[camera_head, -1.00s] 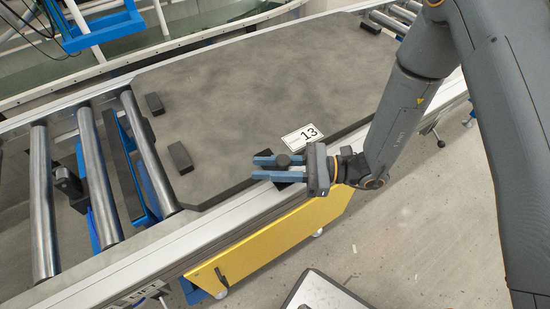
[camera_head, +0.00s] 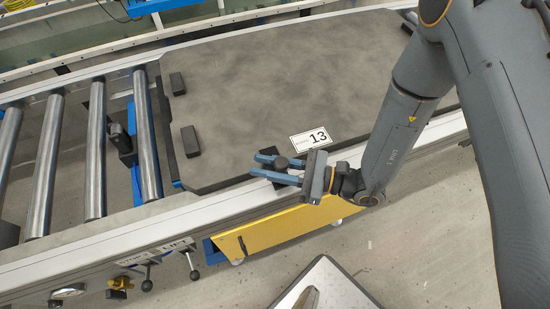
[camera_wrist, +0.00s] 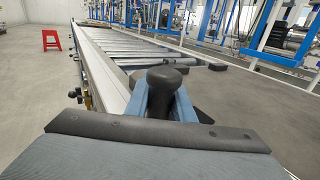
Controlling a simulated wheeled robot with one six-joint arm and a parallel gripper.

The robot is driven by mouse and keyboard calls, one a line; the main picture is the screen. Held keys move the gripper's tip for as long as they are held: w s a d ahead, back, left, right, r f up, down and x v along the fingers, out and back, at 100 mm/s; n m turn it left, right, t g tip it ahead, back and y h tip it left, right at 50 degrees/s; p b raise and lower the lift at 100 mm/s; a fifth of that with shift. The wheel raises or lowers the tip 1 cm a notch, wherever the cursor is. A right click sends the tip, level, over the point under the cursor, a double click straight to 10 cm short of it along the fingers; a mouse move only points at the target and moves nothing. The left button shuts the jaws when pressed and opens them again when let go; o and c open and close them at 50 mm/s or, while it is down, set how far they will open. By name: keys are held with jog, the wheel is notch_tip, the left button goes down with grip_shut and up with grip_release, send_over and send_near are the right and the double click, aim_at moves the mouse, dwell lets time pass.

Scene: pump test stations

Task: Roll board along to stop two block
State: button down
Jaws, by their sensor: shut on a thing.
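The dark grey board (camera_head: 270,95) lies flat on the roller conveyor and carries a white label with the number 13 (camera_head: 315,138). Black blocks stand on its left part, one upper (camera_head: 177,83) and one lower (camera_head: 190,141). My gripper (camera_head: 280,168) is at the board's near edge, its blue fingers shut on a round black knob (camera_head: 281,163). In the wrist view the knob (camera_wrist: 168,78) stands between the blue fingers. I cannot tell which block is stop two.
Bare steel rollers (camera_head: 97,150) lie left of the board. The near rail (camera_head: 130,232) has levers (camera_head: 146,275) below it. A yellow panel (camera_head: 285,230) hangs under the conveyor. A red stool (camera_wrist: 51,40) stands far off in the wrist view.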

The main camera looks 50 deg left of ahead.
jog(key=shift+s+a+p, duration=0.6)
jog(key=shift+s, duration=0.8)
jog(key=shift+s+a+p, duration=0.55)
jog(key=shift+s+p, duration=0.1)
jog(key=shift+s, duration=0.75)
jog(key=shift+s+a+p, duration=0.6)
jog(key=shift+s, duration=0.9)
jog(key=shift+s+a+r+p, duration=0.1)
jog(key=shift+s+a+p, duration=0.45)
jog(key=shift+s, duration=0.6)
jog(key=shift+s+a+f+p, duration=0.1)
jog(key=shift+s+a+p, duration=0.4)
jog(key=shift+s, duration=0.65)
jog(key=shift+s+a+r+p, duration=0.1)
jog(key=shift+s+a+p, duration=0.3)
jog(key=shift+s+p, duration=0.55)
jog(key=shift+s, duration=0.3)
